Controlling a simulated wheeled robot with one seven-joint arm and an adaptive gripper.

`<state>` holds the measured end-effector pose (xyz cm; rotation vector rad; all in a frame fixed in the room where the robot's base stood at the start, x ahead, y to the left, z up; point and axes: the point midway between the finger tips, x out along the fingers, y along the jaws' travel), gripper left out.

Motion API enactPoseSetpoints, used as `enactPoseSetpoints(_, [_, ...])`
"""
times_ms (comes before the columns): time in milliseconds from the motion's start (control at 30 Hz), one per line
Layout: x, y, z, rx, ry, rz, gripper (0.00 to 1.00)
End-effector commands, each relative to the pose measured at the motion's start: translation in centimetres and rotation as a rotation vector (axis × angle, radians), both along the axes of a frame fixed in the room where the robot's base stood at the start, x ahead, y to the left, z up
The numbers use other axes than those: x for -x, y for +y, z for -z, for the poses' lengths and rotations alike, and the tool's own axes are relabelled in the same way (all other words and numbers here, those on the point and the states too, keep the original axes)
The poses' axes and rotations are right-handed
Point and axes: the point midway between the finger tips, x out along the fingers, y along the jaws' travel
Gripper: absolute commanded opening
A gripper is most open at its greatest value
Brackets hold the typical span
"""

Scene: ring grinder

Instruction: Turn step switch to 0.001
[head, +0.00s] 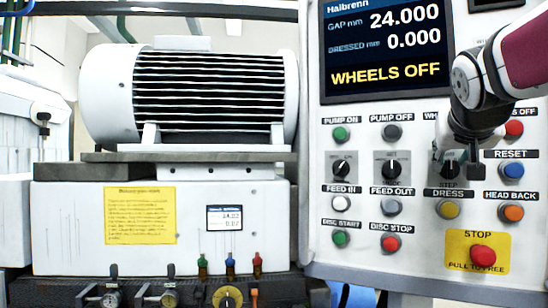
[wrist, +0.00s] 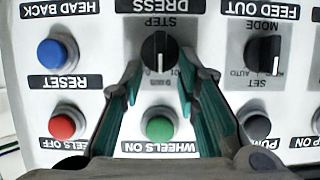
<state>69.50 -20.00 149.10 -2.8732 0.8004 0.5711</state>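The step switch (wrist: 160,52) is a black rotary knob with a white pointer line, above the STEP label in the head view. The wrist view is upside down, and there the pointer line runs toward the bottom of the picture. The scale marks around the knob are too small or hidden to read. My gripper (wrist: 160,76) is open, with one teal-lined finger on each side of the knob; I cannot tell whether they touch it. In the head view my gripper (head: 460,162) covers most of the step switch.
The mode switch (wrist: 263,53) sits beside it. Around it are the blue reset button (head: 511,170), yellow dress button (head: 448,209), green wheels-on button (wrist: 159,129) and red wheels-off button (head: 514,128). The red stop button (head: 484,256) is lower. The screen (head: 387,47) reads WHEELS OFF.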

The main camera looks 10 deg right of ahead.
Motion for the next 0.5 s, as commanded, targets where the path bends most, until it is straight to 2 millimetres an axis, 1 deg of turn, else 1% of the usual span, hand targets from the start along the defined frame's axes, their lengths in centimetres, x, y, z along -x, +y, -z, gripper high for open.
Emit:
enactPoseSetpoints(67, [0.01,0.0,0.0,0.0,0.0,0.0,0.29])
enactPoseSetpoints(100, [0.02,0.01,-0.01,0.0,0.0,0.0,0.27])
enactPoseSetpoints(167, [0.01,0.02,-0.01,0.0,0.0,0.0,0.13])
enactPoseSetpoints(200, [0.02,0.02,-0.01,0.0,0.0,0.0,0.04])
enactPoseSetpoints(233, [0.02,0.01,-0.01,0.0,0.0,0.0,0.0])
enactPoseSetpoints(500, [0.01,0.04,0.01,0.004,0.002,0.0,0.0])
